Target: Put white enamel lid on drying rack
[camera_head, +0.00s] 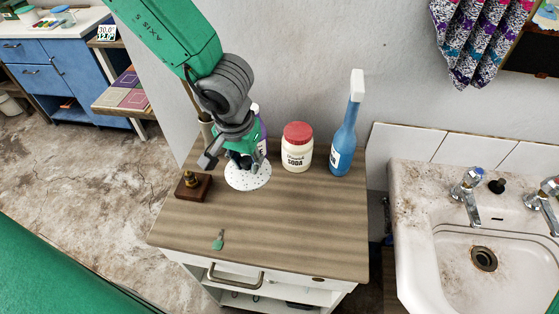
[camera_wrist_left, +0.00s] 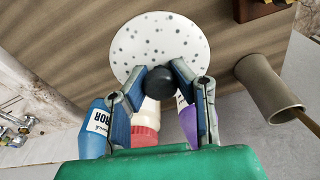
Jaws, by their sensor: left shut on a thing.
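The white enamel lid (camera_head: 247,177) is a round disc with dark speckles over the wooden cabinet top (camera_head: 290,225). In the left wrist view the lid (camera_wrist_left: 160,45) shows its black ball knob (camera_wrist_left: 157,82) between my fingers. My left gripper (camera_head: 244,160) reaches down from above and is shut on this knob; it also shows in the left wrist view (camera_wrist_left: 157,85). I cannot tell whether the lid touches the wood or hangs just above it. My right gripper is not in view. I make out no drying rack in either view.
A brown block (camera_head: 193,185) is left. A sink (camera_head: 490,245) is right.

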